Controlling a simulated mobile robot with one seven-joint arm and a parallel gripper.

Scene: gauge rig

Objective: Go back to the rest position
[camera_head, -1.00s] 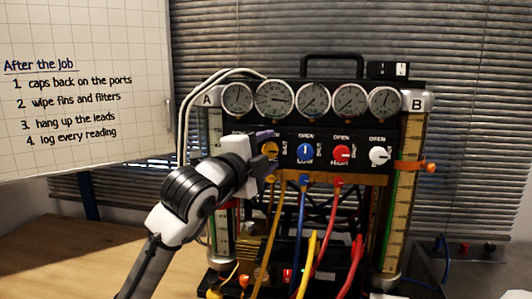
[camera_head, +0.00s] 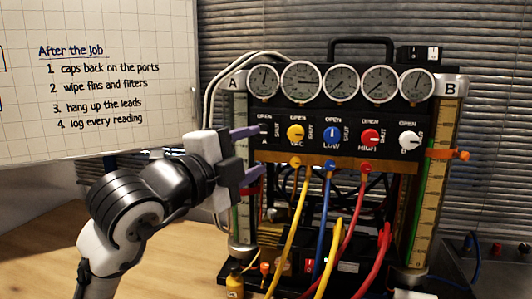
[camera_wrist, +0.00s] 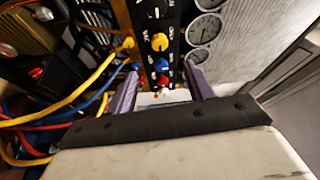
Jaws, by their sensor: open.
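My gripper (camera_head: 256,154) is open and empty, with its two purple fingers apart. In the head view it is at the left end of the gauge rig's black valve panel (camera_head: 350,145). It hides part of the left side of that panel and of column A (camera_head: 240,205). In the wrist view the fingers of my gripper (camera_wrist: 160,90) stand on either side of the panel, with the yellow knob (camera_wrist: 159,42), blue knob (camera_wrist: 161,65) and red knob (camera_wrist: 163,82) in line between them. I cannot tell whether a finger touches the panel.
Yellow, blue and red hoses (camera_head: 328,215) hang in front of the rig. A small yellow bottle (camera_head: 235,283) stands at its lower left. A whiteboard (camera_head: 100,70) is behind my arm at left. The wooden table (camera_head: 40,240) is bare at left.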

